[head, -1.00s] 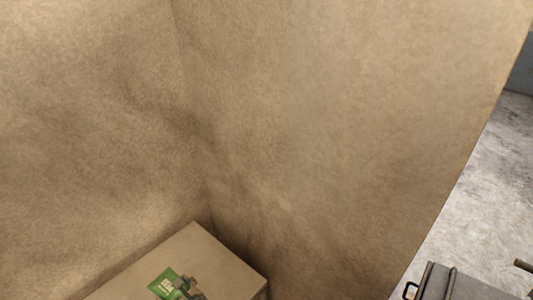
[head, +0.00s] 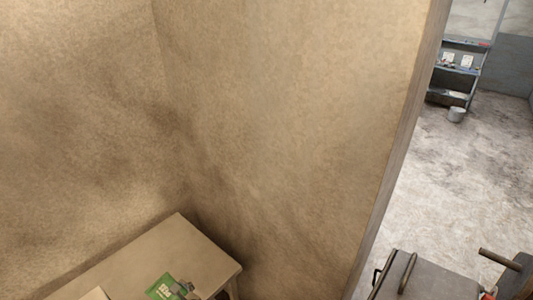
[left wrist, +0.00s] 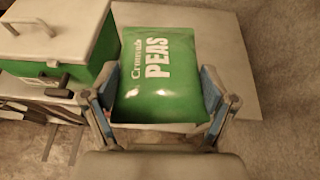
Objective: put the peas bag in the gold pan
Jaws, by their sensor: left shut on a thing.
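The green peas bag (head: 160,287) with white lettering shows at the bottom of the head view, over the beige table. It fills the middle of the left wrist view (left wrist: 157,75). My left gripper (head: 184,288) is at the bag's right edge in the head view. In the left wrist view my left gripper (left wrist: 155,98) has a finger on each side of the bag and is shut on it. I cannot tell whether the bag touches the tabletop. The gold pan is not recognisable in either view. My right gripper is not in view.
The beige table (head: 185,240) stands in a corner of tan walls. A green box with a white lid (left wrist: 60,35) is left of the bag. A grey case with handles (head: 425,275) is at bottom right. Beyond the wall edge are open floor, a shelf (head: 460,68) and a bucket (head: 456,114).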

